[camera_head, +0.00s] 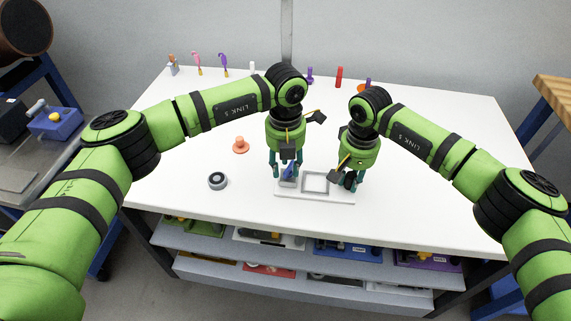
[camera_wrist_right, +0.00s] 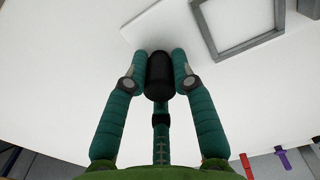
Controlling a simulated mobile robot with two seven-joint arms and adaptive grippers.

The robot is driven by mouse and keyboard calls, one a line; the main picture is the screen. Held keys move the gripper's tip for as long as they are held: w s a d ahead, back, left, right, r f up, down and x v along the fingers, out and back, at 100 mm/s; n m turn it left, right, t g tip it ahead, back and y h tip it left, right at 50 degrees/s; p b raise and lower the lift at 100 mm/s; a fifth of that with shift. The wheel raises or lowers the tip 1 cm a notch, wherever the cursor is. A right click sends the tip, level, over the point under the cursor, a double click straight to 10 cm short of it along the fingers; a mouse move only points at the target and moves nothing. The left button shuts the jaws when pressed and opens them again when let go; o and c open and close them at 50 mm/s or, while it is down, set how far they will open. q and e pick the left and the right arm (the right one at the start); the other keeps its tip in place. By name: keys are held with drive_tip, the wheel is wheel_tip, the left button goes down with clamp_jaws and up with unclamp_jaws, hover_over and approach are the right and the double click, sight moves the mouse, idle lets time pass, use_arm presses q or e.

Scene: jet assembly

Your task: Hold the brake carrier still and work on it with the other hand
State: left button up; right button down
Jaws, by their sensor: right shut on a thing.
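A light grey plate (camera_head: 315,197) with a raised square grey frame (camera_head: 316,176) lies near the table's front edge; I cannot tell whether this is the brake carrier. The frame also shows at the top right of the right wrist view (camera_wrist_right: 243,47). My left gripper (camera_head: 285,178) points down over the plate's left end, around a blue and grey part (camera_head: 289,173); whether it grips the part is unclear. My right gripper (camera_head: 350,182) is at the plate's right end. In the right wrist view, its fingers (camera_wrist_right: 160,75) are shut on a black cylinder (camera_wrist_right: 160,78).
An orange flanged part (camera_head: 240,146) and a dark grey ring (camera_head: 217,181) stand on the white table (camera_head: 440,180) left of the plate. Several small tools and a red cylinder (camera_head: 339,77) line the back edge. Shelves with trays are below. The table's right side is clear.

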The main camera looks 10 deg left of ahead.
use_arm(q)
drive_tip(key=shift+f, duration=0.3)
clamp_jaws()
